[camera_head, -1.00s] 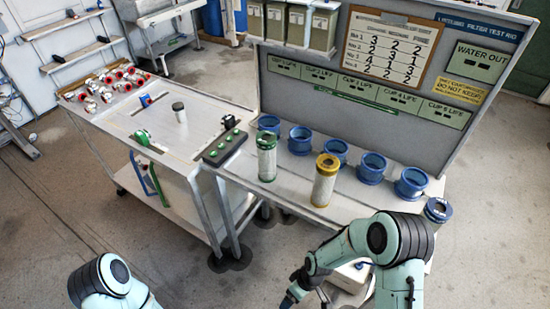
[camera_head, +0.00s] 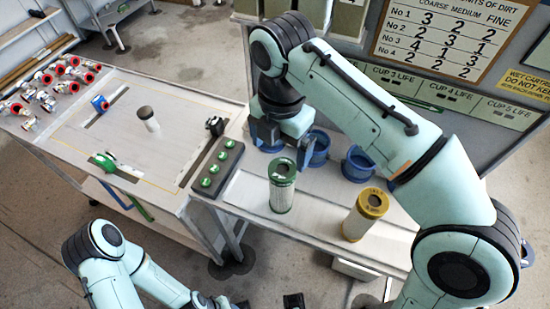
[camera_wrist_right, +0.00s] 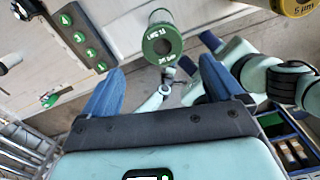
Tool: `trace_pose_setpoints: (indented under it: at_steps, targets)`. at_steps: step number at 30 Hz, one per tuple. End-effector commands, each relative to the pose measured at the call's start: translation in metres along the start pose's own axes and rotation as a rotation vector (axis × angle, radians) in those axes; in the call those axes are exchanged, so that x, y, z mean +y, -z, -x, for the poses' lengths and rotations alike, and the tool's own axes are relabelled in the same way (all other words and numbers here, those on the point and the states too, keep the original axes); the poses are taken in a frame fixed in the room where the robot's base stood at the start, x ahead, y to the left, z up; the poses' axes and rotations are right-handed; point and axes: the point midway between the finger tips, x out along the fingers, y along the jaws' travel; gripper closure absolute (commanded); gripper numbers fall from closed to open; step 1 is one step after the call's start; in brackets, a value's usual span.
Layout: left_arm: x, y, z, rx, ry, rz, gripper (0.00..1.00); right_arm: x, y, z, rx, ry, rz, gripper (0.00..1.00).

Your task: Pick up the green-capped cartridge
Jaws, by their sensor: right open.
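The green-capped cartridge (camera_head: 283,187) stands upright on the bench, its pale mesh body below a green ring cap. In the right wrist view its cap (camera_wrist_right: 163,45) shows beyond the fingertips, between the lines of the two fingers. My right gripper (camera_head: 286,143) is open and empty, behind and slightly left of the cartridge in the head view, apart from it. Its blue fingers (camera_wrist_right: 160,76) are spread wide in the wrist view. My left gripper is low at the bottom edge of the head view, partly cut off; its jaws are unclear.
A yellow-capped cartridge (camera_head: 366,214) stands right of the green one. Blue cups (camera_head: 357,164) line the bench behind. A dark block with green buttons (camera_head: 217,168) lies left. A dark-capped cartridge (camera_head: 148,118) stands on the left table. My right arm covers the bench's right part.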

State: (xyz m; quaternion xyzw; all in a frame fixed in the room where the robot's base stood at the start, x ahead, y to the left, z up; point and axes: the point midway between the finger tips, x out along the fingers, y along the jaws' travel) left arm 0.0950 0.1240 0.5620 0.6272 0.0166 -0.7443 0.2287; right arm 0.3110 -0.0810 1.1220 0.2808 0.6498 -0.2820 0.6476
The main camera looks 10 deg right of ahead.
Motion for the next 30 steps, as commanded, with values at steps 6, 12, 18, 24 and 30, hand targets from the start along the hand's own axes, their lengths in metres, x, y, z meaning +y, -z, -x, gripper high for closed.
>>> trace_pose_setpoints:
  at_steps: [6, 12, 18, 24, 30]
  targets:
    - [-0.004, -0.002, -0.009, -0.005, 0.002, 0.003, 0.57, -0.001, 0.001, -0.022, 0.001, 0.003, 0.002, 0.06]
    - [-0.009, -0.002, -0.022, -0.01, 0.004, 0.004, 0.57, -0.001, 0.001, -0.062, 0.002, 0.002, 0.001, 0.06]
    - [-0.011, -0.002, -0.027, -0.009, 0.004, 0.004, 0.57, -0.001, 0.0, -0.081, 0.001, 0.001, 0.001, 0.06]
    - [-0.011, 0.001, -0.032, -0.002, 0.002, 0.003, 0.57, -0.004, -0.002, -0.101, 0.001, 0.002, 0.001, 0.06]
    - [-0.012, 0.004, -0.037, 0.009, -0.001, 0.002, 0.57, -0.007, -0.003, -0.129, 0.002, 0.002, 0.001, 0.06]
